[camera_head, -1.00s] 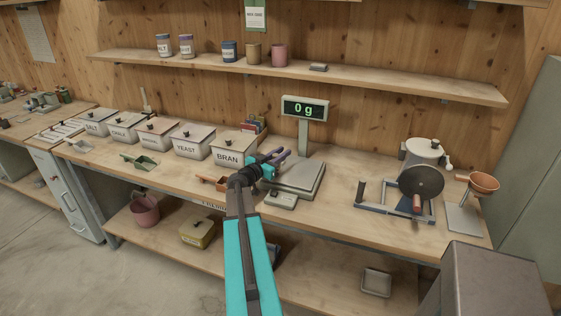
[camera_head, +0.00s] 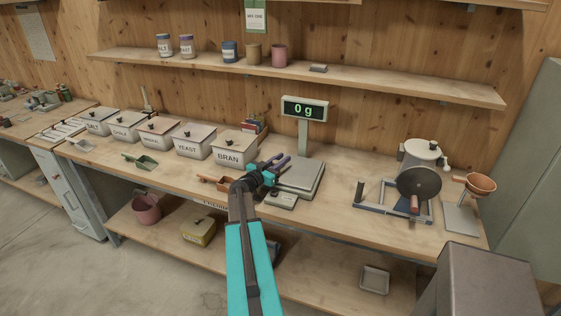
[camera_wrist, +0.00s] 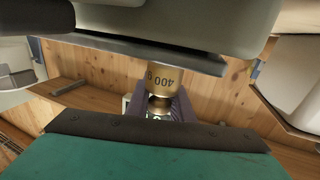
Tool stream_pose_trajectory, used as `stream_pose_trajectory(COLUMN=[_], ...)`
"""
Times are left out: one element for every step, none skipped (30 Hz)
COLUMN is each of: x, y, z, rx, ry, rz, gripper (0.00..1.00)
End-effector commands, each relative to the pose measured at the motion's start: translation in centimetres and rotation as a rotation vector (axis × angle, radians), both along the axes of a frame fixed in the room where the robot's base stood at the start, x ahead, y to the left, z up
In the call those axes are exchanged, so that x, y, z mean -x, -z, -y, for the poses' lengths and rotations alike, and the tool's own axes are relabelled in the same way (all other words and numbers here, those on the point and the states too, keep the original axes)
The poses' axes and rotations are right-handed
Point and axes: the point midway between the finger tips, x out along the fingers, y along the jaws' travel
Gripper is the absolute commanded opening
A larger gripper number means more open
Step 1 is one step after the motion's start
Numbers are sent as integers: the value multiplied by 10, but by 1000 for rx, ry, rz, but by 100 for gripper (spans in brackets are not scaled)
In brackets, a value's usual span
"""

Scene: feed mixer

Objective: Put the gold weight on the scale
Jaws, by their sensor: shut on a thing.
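The gold weight (camera_wrist: 164,80), marked 400 g, shows upside down in the wrist view, its neck between the purple fingers of my gripper (camera_wrist: 158,110). My gripper is shut on it. The weight's base is close to the edge of a grey plate (camera_wrist: 130,52), which looks like the scale's pan; I cannot tell whether they touch. In the head view my gripper (camera_head: 276,163) is at the left side of the scale (camera_head: 303,174), and the weight cannot be made out there. The scale's display (camera_head: 304,109) reads 0 g.
The bran box (camera_head: 234,146) and other labelled boxes stand left of the scale. An orange-brown scoop (camera_head: 217,184) lies in front of the bran box. A hand mill (camera_head: 419,184) and a copper-coloured bowl (camera_head: 480,184) are at the right. The bench between scale and mill is clear.

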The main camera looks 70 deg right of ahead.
Motion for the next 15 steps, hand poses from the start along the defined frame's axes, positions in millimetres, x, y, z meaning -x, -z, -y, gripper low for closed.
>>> stream_pose_trajectory(x=[0, 0, 0, 0, 0, 0, 0, 0, 0, 0, 0, 0, 0, 0, 0], y=[0, 0, 1, 1, 1, 2, 2, 2, 2, 3, 2, 2, 2, 2, 2], z=[0, 0, 0, 0, 0, 0, 0, 0, 0, 0, 0, 0, 0, 0, 0], rx=[2, 2, 2, 2, 2, 1, 1, 1, 1, 0, 0, 0, 0, 0, 0], ry=[0, 0, 0, 0, 0, 0, 0, 0, 0, 0, 0, 0, 0, 0, 0], rz=[-1, -1, -1, -1, -1, 0, 0, 0, 0, 0, 0, 0, 0, 0, 0], gripper=[0, 0, 0, 0, 0, 0, 0, 0, 0, 22, 27, 34, 39, 39, 39])
